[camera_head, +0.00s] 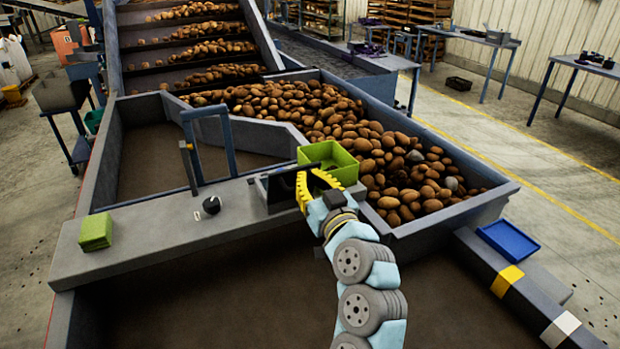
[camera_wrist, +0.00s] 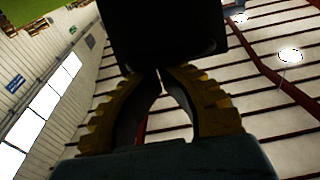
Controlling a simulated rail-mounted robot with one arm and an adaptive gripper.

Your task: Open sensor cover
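A dark sensor housing (camera_head: 277,204) sits on the grey ledge, with a black panel, seemingly its cover, at my fingertips. My gripper (camera_head: 310,175), with yellow ribbed fingers, is at the housing's right end. In the wrist view, a black block, probably the cover, fills the top centre (camera_wrist: 162,35). My fingers curve inward and their tips come together at its lower edge (camera_wrist: 159,72). The block partly hides the tips, so I cannot tell whether a thin part of it is pinched between them. The cover's opening angle is unclear.
A green open box (camera_head: 329,158) stands just behind my gripper. A black knob (camera_head: 211,205), an upright lever (camera_head: 188,168) and a green block (camera_head: 96,232) are on the ledge to the left. Potatoes (camera_head: 300,108) fill the trough behind. A blue tray (camera_head: 508,240) lies at right.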

